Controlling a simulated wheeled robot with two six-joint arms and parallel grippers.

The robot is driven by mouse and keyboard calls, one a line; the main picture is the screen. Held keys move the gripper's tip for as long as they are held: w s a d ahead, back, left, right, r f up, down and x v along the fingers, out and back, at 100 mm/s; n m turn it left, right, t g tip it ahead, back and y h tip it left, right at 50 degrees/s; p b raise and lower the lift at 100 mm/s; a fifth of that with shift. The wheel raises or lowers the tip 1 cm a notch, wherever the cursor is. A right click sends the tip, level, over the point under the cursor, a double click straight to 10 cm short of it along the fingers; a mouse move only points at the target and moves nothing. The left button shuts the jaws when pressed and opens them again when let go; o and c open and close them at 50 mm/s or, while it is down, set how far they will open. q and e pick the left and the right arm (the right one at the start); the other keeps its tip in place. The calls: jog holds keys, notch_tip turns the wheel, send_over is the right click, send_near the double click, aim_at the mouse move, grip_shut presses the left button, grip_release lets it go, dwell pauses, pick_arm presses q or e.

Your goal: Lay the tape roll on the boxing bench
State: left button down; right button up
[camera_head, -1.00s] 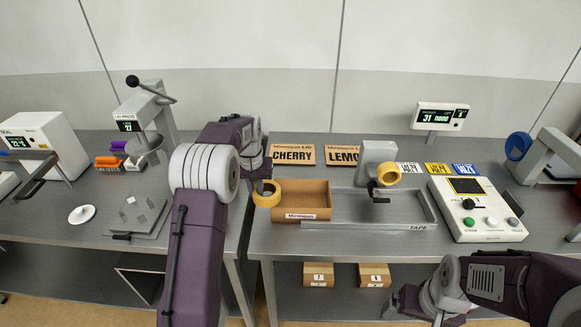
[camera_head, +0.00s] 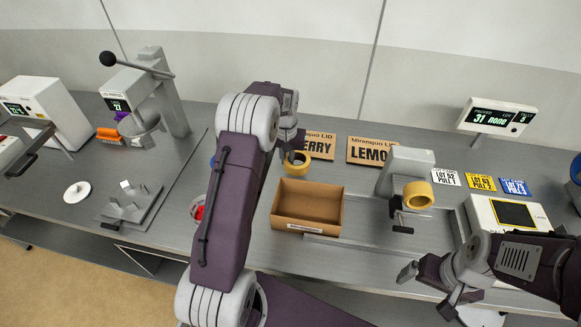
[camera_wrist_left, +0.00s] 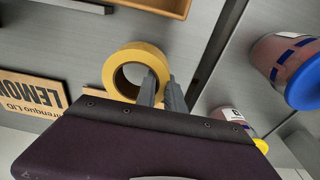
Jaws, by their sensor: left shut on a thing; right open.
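A yellow tape roll (camera_head: 296,163) is held by my left gripper (camera_head: 291,142), behind the open carton on the grey boxing bench (camera_head: 262,258). In the left wrist view the fingers (camera_wrist_left: 162,92) are shut on one side of the roll's ring (camera_wrist_left: 112,72). The bench surface shows past the roll; I cannot tell whether the roll touches it. A second yellow roll (camera_head: 418,194) is on the grey tape dispenser (camera_head: 408,160). My right gripper (camera_head: 428,288) is open and empty near the front right of the bench.
The open brown carton (camera_head: 308,203) stands in front of the held roll. CHERRY (camera_head: 318,146) and LEMON (camera_head: 373,150) lid cards lie behind. In the left wrist view, jars (camera_wrist_left: 285,58) stand right of the roll. Bare bench lies between carton and dispenser.

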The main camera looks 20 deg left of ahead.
aim_at(288, 173)
pick_arm(q)
jog(key=shift+w+f, duration=0.4)
jog(key=shift+f, duration=0.3)
jog(key=f, duration=0.1)
jog(key=s+f, duration=0.1)
jog(key=shift+f, duration=0.35)
jog(key=shift+w+f, duration=0.25)
jog(key=shift+w, duration=0.05)
jog(key=c, duration=1.4)
grip_release()
jog(key=shift+s, duration=0.1)
jog(key=shift+c, duration=0.2)
jog(key=shift+r, duration=0.1)
jog(key=shift+r, duration=0.3)
jog(key=r, duration=0.3)
jog(key=s+r, duration=0.1)
jog(key=r, duration=0.7)
jog(key=shift+s+d+r, duration=0.15)
jog(key=shift+d+r, duration=0.05)
jog(key=shift+d, duration=0.1)
